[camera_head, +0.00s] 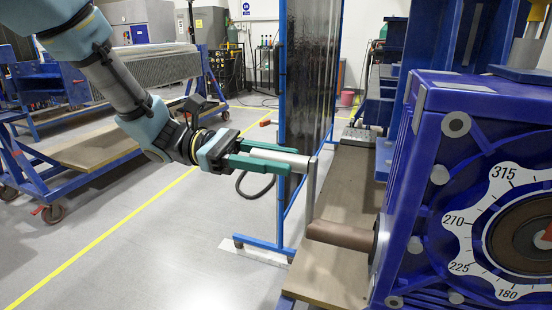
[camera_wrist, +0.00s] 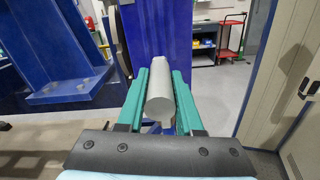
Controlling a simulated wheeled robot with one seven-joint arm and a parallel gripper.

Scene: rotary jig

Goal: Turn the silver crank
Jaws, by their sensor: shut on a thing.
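The silver crank has a cylindrical handle (camera_head: 301,163), a flat upright arm (camera_head: 311,192) and a brownish shaft (camera_head: 340,234) running into the blue jig housing (camera_head: 421,240). The arm stands nearly vertical, with the handle at its top, pointing left toward me. My gripper (camera_head: 284,161) has green fingers and is shut on the handle, one finger on each side. In the wrist view the handle (camera_wrist: 160,97) lies between the two green fingers, its round end facing the camera. The dial (camera_head: 487,225) on the housing shows 180, 225, 270 and 315; its centre is cut off at the right.
A wooden-topped bench (camera_head: 333,270) lies beneath the crank. A blue-framed dark screen (camera_head: 308,85) stands just behind the handle. A blue cart (camera_head: 95,150) stands at the left. The grey floor (camera_head: 150,240) between is clear, with a yellow line.

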